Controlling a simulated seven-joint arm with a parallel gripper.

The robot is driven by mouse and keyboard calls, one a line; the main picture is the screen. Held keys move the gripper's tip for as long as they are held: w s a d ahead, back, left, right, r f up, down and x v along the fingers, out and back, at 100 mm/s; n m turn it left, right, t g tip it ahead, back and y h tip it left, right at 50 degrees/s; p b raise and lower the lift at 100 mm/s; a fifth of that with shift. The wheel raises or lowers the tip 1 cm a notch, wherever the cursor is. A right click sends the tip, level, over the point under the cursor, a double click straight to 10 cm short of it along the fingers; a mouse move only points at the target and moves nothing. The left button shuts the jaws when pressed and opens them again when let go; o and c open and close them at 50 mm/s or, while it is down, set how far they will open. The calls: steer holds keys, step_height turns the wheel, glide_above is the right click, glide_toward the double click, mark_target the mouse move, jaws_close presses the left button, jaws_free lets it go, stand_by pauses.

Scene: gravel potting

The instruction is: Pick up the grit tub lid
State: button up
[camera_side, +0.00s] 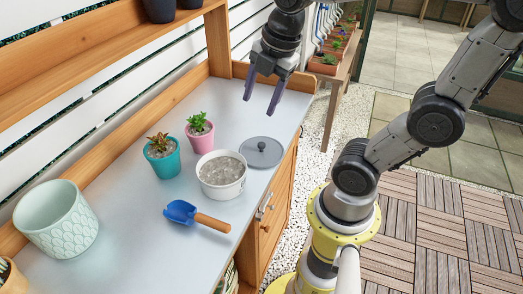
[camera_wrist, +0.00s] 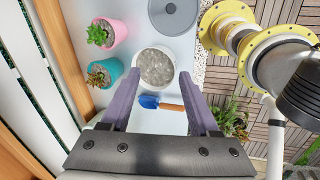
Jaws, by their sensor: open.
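The grit tub lid (camera_side: 262,151) is a flat grey disc with a small dark knob. It lies on the bench near the right edge, beside the white grit tub (camera_side: 221,186), which is open and full of grey gravel. In the wrist view the lid (camera_wrist: 174,14) shows at the top edge, partly cut off, beyond the tub (camera_wrist: 154,85). My gripper (camera_side: 260,92) is open and empty, with two purple fingers pointing down, high above the bench. In the wrist view the gripper's fingers (camera_wrist: 163,88) stand wide apart on either side of the tub's outline.
A teal pot (camera_side: 163,163) and a pink pot (camera_side: 201,138) with succulents stand left of the tub. A blue trowel (camera_side: 186,213) lies in front. A pale green planter (camera_side: 62,225) stands at the left. A wooden back ledge borders the bench (camera_side: 128,204).

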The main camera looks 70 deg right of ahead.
steer(key=w+d+f+n+g, duration=0.2)
steer(key=w+d+f+n, duration=0.1)
steer(key=d, duration=0.1)
steer(key=m+g, duration=0.1)
glide_toward(262, 144)
steer(key=shift+y, duration=0.3)
steer(key=f, duration=0.9)
steer(key=shift+w+d+f, duration=0.2)
steer(key=shift+d, duration=0.05)
steer(key=shift+c, duration=0.4)
jaws_close()
